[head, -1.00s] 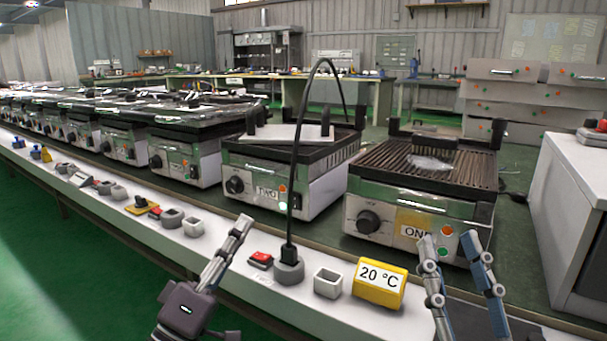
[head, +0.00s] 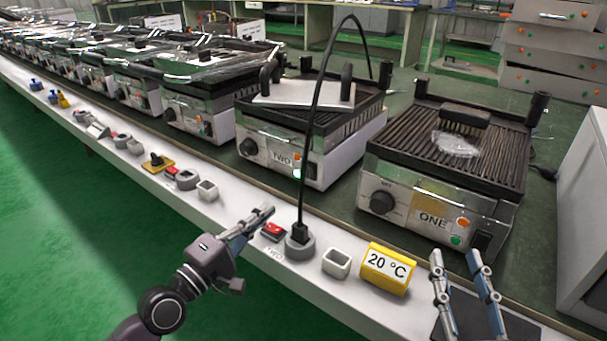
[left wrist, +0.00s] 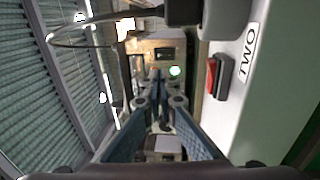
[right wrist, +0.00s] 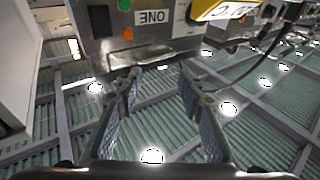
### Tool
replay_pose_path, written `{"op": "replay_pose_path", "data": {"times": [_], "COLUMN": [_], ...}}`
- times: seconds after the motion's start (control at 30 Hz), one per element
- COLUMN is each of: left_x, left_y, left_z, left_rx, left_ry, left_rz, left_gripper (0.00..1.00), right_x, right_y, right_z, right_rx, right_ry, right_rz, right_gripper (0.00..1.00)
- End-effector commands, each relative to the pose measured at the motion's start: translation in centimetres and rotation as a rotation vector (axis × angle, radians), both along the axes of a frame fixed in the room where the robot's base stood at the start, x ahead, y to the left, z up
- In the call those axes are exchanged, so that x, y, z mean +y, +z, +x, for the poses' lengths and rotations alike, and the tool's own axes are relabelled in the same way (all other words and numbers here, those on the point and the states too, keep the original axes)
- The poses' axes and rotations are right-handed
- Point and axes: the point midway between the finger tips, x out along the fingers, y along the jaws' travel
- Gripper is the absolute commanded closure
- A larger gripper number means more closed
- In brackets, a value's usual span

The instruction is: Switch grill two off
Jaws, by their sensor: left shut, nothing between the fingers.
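Grill two (head: 255,150) stands behind the white ledge, with a label reading TWO. Its green light (head: 298,173) is lit, and it also glows in the left wrist view (left wrist: 175,71). A red rocker switch (head: 272,231) sits on the ledge by the printed word TWO; it also shows in the left wrist view (left wrist: 213,77). My left gripper (head: 264,213) is shut and empty, its tips just up and left of the switch in the head view. Contact cannot be told. My right gripper (head: 455,258) is open and empty, at the right beside the temperature display.
A black plug stands in a grey round socket (head: 301,250) right of the switch, its cable (head: 318,90) arching up in front of grill two. A white square socket (head: 337,263) and a yellow 20 °C display (head: 386,272) follow. Grill one (head: 400,210) stands behind them.

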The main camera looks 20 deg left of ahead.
Motion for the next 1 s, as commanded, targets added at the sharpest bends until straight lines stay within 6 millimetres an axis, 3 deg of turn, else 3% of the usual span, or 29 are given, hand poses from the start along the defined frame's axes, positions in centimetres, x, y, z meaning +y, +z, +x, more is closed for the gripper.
{"op": "replay_pose_path", "data": {"times": [0.27,0.5,0.77,1.0], "left_x": [-0.6,-2.0,-3.6,-4.5], "left_y": [0.4,0.9,1.4,1.6], "left_z": [1.7,5.4,9.7,12.4], "left_rx": [-0.005,-0.005,-0.004,-0.003], "left_ry": [0.002,0.001,0.0,0.0], "left_rz": [-0.002,-0.003,-0.003,0.001], "left_gripper": [1.0,1.0,1.0,1.0], "right_x": [-0.1,-0.2,0.0,0.1], "right_y": [-0.9,-2.1,-0.6,2.3], "right_z": [0.2,0.3,0.1,-0.6], "right_rx": [0.045,0.094,0.025,-0.108], "right_ry": [-0.002,-0.006,-0.001,0.006], "right_rz": [-0.012,-0.025,-0.007,0.029], "right_gripper": [0.64,0.64,0.64,0.64]}}
